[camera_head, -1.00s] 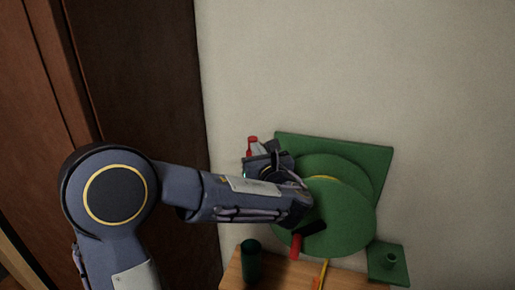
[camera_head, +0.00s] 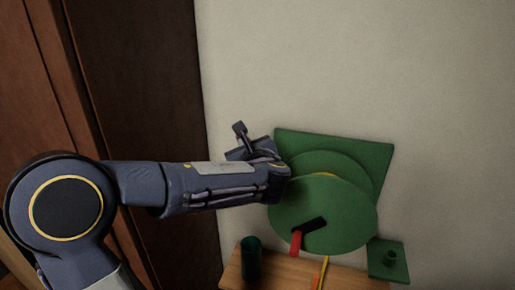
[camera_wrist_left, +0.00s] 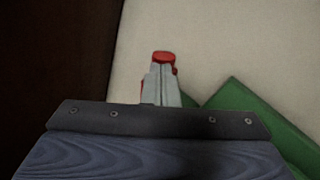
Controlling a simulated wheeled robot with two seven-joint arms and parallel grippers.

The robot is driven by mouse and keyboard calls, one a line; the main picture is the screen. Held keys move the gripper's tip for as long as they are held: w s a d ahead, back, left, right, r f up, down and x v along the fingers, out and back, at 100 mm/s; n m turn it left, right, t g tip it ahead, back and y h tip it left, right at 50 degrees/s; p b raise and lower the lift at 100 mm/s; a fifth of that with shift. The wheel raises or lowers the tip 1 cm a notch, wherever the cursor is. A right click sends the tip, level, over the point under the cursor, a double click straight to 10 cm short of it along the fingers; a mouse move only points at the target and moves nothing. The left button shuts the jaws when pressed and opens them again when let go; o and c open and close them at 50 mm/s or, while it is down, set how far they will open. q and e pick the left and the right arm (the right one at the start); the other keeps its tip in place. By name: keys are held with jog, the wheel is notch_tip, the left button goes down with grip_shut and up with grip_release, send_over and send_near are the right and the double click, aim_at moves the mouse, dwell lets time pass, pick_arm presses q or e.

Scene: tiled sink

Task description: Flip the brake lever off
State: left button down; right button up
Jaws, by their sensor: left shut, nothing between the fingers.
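My left gripper (camera_head: 240,129) shows at the upper left of the green winch, its fingers closed with nothing between them. In the left wrist view its pale grey fingers (camera_wrist_left: 161,82) lie together, pointing away from me. A red piece, which looks like the brake lever (camera_wrist_left: 163,56), shows just past and partly behind the fingertips. I cannot tell whether they touch. In the head view the lever is hidden behind the gripper and my left forearm. The green drum (camera_head: 325,218) of the winch stands in front of its green backplate (camera_head: 360,152). My right gripper is not in view.
A dark crank arm with a red handle (camera_head: 296,243) sits on the drum's front. A dark green cup (camera_head: 251,259) and a yellow-orange stick (camera_head: 323,273) are on the wooden table (camera_head: 290,270). A green plate with a peg (camera_head: 389,259) is at right. Dark wood panels stand left.

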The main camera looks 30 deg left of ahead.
pick_arm(q)
jog(key=a, duration=0.1)
jog(key=n+h, duration=0.1)
jog(key=a+n, duration=0.1)
jog(key=shift+s+a+f+h, duration=0.3)
jog(key=shift+a+f+h, duration=0.05)
jog(key=shift+h, duration=0.05)
jog(key=shift+d+b, duration=0.1)
jog(key=shift+b, duration=0.2)
